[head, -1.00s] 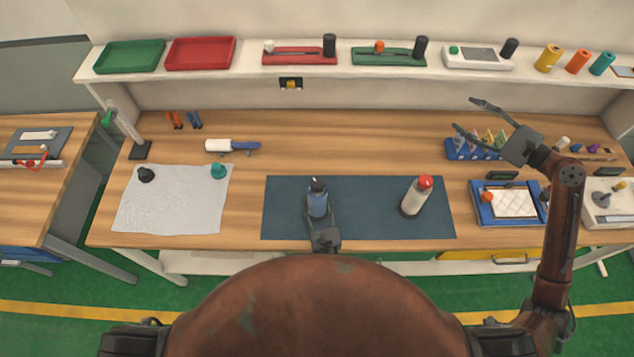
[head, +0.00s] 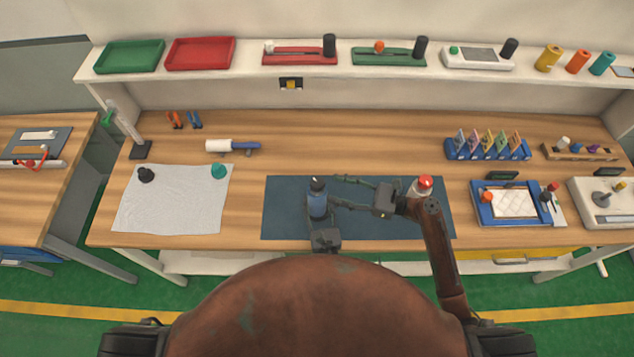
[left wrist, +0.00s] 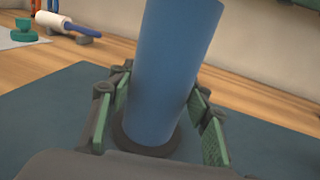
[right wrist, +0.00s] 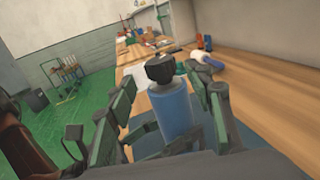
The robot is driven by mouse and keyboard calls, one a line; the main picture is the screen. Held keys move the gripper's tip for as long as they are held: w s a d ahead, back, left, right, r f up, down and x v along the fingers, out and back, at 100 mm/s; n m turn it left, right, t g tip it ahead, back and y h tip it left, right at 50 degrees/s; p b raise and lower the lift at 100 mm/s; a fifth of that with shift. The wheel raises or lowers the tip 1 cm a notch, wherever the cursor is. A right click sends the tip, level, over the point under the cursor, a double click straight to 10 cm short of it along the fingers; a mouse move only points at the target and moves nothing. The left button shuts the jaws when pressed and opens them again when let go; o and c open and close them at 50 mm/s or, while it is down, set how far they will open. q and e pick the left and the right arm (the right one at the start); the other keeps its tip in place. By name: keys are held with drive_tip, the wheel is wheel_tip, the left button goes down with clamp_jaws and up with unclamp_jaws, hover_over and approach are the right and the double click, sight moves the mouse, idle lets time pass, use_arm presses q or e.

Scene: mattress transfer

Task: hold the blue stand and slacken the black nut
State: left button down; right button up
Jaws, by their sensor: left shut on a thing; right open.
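The blue stand (head: 317,205) is upright on the dark blue mat (head: 280,222), with the black nut (head: 317,184) on its top. My left gripper (head: 321,222) is shut on the stand's lower part; the left wrist view shows its green pads on either side of the blue cylinder (left wrist: 168,70). My right gripper (head: 338,193) is open just right of the stand, its fingers pointing left towards it at about the top's height. In the right wrist view the black nut (right wrist: 160,68) and stand (right wrist: 173,108) show between the spread fingers.
A white bottle with a red cap (head: 424,184) stands on the mat, close behind my right gripper and partly hidden by my arm. A blue-handled roller (head: 235,147) lies at back left. A white cloth (head: 180,205) lies left. A blue tray (head: 483,213) lies right.

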sight(317, 182)
drive_tip(key=x, duration=0.7)
drive_tip(key=shift+a, duration=0.1)
drive_tip(key=shift+c, duration=0.3)
drive_tip(key=shift+w, duration=0.1)
drive_tip(key=c, duration=1.1)
